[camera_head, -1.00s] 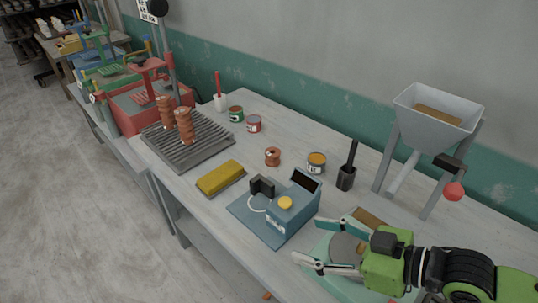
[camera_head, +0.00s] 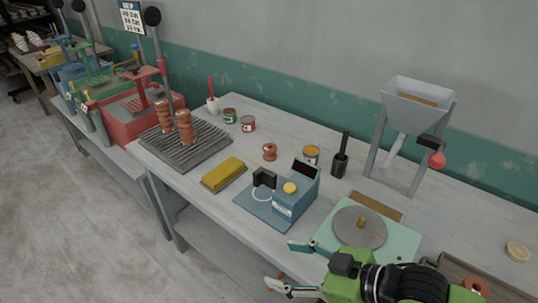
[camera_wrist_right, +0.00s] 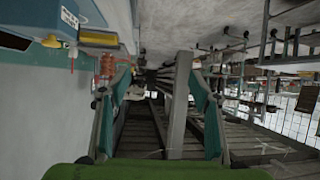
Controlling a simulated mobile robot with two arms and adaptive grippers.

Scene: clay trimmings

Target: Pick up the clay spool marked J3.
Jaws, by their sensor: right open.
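A small copper-brown clay spool (camera_head: 270,152) stands on the bench behind the blue device. Another spool-like piece (camera_head: 475,286) is partly visible in a tray at the lower right. Two taller ribbed copper-brown stacks (camera_head: 185,130) stand on the grey slatted rack. I cannot read J3 on any of them. My right gripper (camera_head: 288,266) is open and empty at the bench's front edge, in front of the turntable and well apart from the spools. Its open fingers also show in the right wrist view (camera_wrist_right: 163,88). My left gripper is out of view.
A blue device (camera_head: 296,196) with a yellow button, a yellow block (camera_head: 223,173), tins (camera_head: 311,154) and a dark cup (camera_head: 340,165) crowd the middle. A green turntable (camera_head: 395,240) and a grey hopper (camera_head: 415,105) stand right. A small orange-brown piece (camera_head: 281,275) shows near my right fingers.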

